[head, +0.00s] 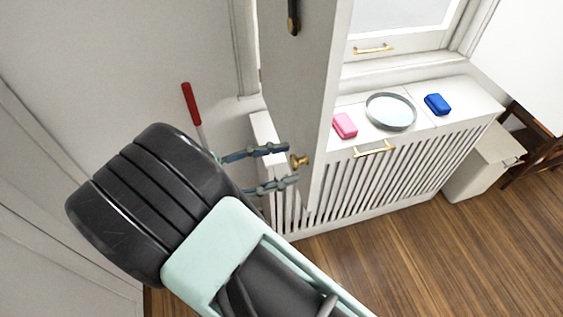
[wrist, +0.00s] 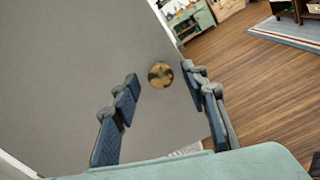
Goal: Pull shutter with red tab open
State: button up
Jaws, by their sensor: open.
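A tall pale shutter panel (head: 300,80) with a small brass knob (head: 299,161) stands beside the window in the head view. My gripper (head: 290,167) is open, its two blue-padded fingers pointing at the knob from the left. In the wrist view, the knob (wrist: 160,75) lies on the grey panel face (wrist: 90,50), between my fingertips (wrist: 161,77) or just beyond them; I cannot tell whether they touch. A red-handled rod (head: 191,103) shows against the wall to the left; its lower end is hidden behind my arm. I cannot tell whether this is the red tab.
A white slatted cabinet (head: 385,180) stands under the window. On top lie a pink block (head: 345,125), a round plate (head: 391,111) and a blue block (head: 437,104). A pale bin (head: 482,165) stands at its right end. The wooden floor (head: 400,265) in front is clear.

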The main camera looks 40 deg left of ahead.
jog(key=v, duration=0.7)
jog(key=shift+r, duration=0.1)
dwell(0.4)
